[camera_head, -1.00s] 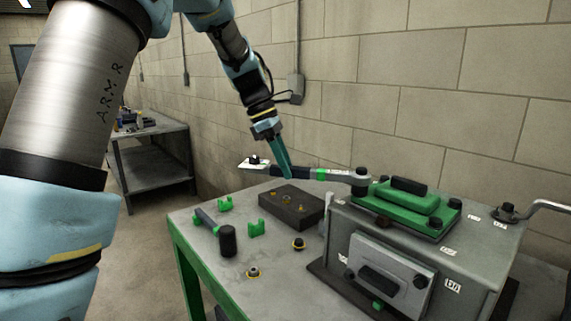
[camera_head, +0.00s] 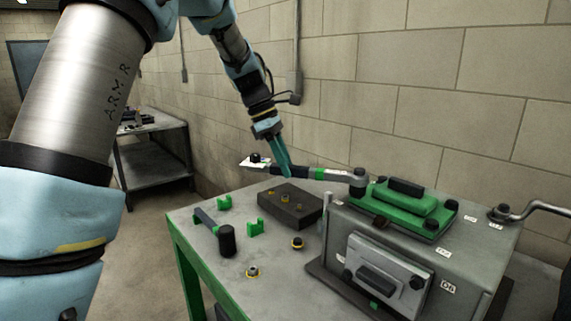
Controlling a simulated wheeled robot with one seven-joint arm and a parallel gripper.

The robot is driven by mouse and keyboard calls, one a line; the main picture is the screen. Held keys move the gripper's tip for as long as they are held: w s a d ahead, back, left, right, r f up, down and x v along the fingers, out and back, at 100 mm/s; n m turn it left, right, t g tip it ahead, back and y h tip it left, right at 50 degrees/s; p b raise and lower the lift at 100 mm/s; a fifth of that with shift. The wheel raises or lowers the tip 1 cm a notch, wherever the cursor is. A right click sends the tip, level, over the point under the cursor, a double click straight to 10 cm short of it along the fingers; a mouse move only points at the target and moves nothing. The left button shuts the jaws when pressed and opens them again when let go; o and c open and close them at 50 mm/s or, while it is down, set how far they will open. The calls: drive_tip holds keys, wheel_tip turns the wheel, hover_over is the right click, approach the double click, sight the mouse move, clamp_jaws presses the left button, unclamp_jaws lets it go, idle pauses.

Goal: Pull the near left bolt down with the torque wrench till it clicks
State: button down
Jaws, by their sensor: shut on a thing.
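My gripper (camera_head: 284,172) is shut on the handle of the torque wrench (camera_head: 333,174). The wrench lies nearly level, with its head over the left corner of the green cover (camera_head: 408,203) on the grey engine block (camera_head: 470,243). The head hides the bolt beneath it, so I cannot tell how it is seated. Other dark bolts (camera_head: 451,206) show at the cover's corners. Part of the handle is hidden behind the gripper fingers.
The bench (camera_head: 199,262) holds a dark block (camera_head: 291,203), a hammer (camera_head: 226,239), green brackets (camera_head: 255,227) and small brass-coloured parts (camera_head: 252,272). A crank handle (camera_head: 520,212) sticks out at the block's right. A brick wall (camera_head: 440,110) stands behind. Another table (camera_head: 152,160) is at back left.

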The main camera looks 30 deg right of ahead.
drive_tip(key=shift+r+p, duration=1.6)
drive_tip(key=shift+r, duration=0.1)
drive_tip(key=shift+r, duration=3)
drive_tip(key=s+a+b, duration=0.1)
drive_tip(key=s+a, duration=0.4)
